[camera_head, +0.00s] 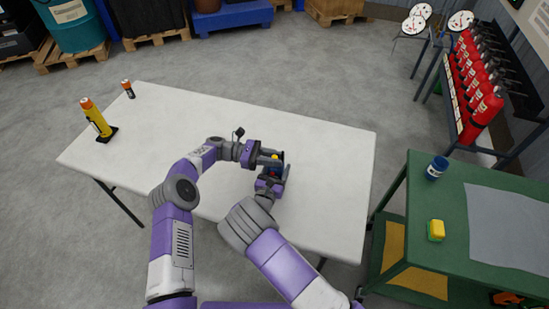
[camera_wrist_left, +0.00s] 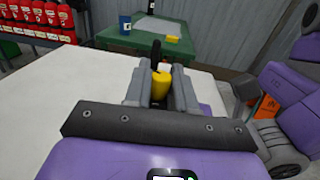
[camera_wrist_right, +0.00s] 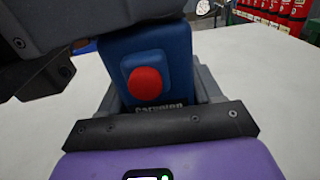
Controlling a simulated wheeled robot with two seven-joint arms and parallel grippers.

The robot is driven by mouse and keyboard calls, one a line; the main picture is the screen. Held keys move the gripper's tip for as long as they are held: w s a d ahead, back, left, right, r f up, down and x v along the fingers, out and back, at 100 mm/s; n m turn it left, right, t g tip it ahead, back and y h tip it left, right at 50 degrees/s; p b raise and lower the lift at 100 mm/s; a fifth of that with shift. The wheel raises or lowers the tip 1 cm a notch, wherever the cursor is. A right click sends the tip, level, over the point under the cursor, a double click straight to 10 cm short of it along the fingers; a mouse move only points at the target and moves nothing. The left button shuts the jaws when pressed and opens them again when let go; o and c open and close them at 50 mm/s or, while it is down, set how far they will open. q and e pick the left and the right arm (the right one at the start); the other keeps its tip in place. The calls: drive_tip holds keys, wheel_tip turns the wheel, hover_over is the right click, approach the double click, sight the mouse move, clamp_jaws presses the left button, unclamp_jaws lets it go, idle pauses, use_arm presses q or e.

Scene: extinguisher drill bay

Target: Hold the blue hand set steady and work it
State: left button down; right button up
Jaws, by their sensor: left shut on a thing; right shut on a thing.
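The blue hand set (camera_wrist_right: 180,50) is held over the white table, mostly hidden by my grippers in the head view. Its blue body and red button (camera_wrist_right: 145,84) face the right wrist camera. My right gripper (camera_head: 271,180) is shut on the body from below. My left gripper (camera_head: 270,158) comes in from the left and is shut around the yellow knob (camera_wrist_left: 160,86) at the top of the set. A dark upright rod (camera_wrist_left: 155,55) shows beyond the knob in the left wrist view. I cannot tell whether the knob has turned.
A yellow torch (camera_head: 97,118) and a small orange-topped cylinder (camera_head: 127,89) stand at the left of the white table (camera_head: 325,140).

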sight(275, 156)
use_arm(q)
drive_tip(key=shift+r+m+g, duration=0.1)
drive_tip(key=shift+m+g, duration=0.2)
idle(0.4)
drive_tip(key=c, duration=1.1)
unclamp_jaws()
drive_tip(key=shift+o, duration=0.2)
wheel_tip(275, 156, up, 10)
drive_tip(key=shift+f, duration=0.1)
use_arm(e)
drive_tip(key=o, duration=1.5)
